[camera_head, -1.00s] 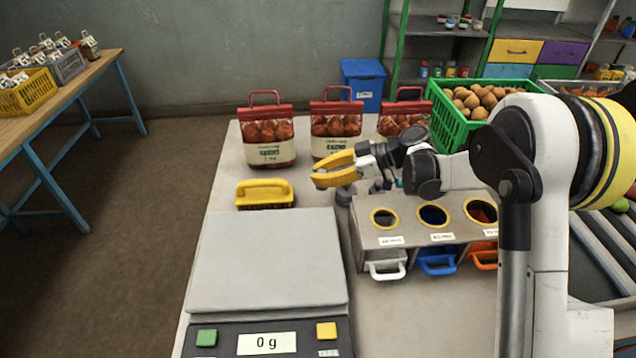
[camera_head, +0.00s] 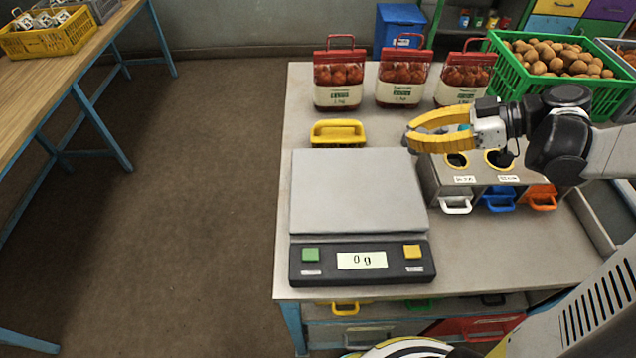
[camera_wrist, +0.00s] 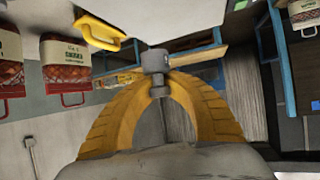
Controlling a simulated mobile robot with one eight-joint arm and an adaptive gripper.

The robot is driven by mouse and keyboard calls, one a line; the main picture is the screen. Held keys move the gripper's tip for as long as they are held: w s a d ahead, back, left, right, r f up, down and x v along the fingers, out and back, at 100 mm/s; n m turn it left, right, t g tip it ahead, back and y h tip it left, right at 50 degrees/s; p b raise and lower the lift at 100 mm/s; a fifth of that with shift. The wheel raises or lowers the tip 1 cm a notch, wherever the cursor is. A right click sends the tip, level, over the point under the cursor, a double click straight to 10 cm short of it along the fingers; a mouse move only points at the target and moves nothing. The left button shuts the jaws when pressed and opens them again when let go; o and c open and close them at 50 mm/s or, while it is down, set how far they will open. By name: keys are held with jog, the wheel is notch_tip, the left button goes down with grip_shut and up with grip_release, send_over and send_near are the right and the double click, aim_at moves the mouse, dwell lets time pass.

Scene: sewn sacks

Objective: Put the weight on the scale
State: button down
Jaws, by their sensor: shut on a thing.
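The scale (camera_head: 357,195) stands on the table's left front part. Its flat grey plate is bare and its display (camera_head: 361,260) reads 0 g. My gripper (camera_head: 408,138) has yellow fingers and is over the table, behind and right of the plate, beside the bin block. In the wrist view its fingertips (camera_wrist: 157,90) are shut on a small grey metal weight (camera_wrist: 156,62) with a narrow neck. In the head view the weight is mostly hidden by the fingers. The pale plate also shows at the top of the wrist view (camera_wrist: 160,15).
A yellow-handled item (camera_head: 337,133) lies just behind the scale. Red-topped sacks (camera_head: 338,80) stand in a row at the back. A block with labelled holes and coloured drawers (camera_head: 470,185) stands right of the scale. A green crate of potatoes (camera_head: 545,85) is at the back right.

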jog(key=a+f+b, duration=0.1)
jog(key=a+f, duration=0.1)
jog(key=a, duration=0.1)
jog(key=a+f+b, duration=0.1)
jog(key=a+f, duration=0.1)
jog(key=a, duration=0.2)
jog(key=a+f+b, duration=0.2)
jog(key=a+f, duration=0.1)
jog(key=a, duration=0.1)
jog(key=shift+a+f+b, duration=0.1)
jog(key=shift+f+b, duration=0.95)
jog(key=shift+f, duration=0.9)
jog(key=shift+f, duration=0.2)
jog(key=c, duration=1.5)
grip_release()
jog(key=shift+o, duration=0.2)
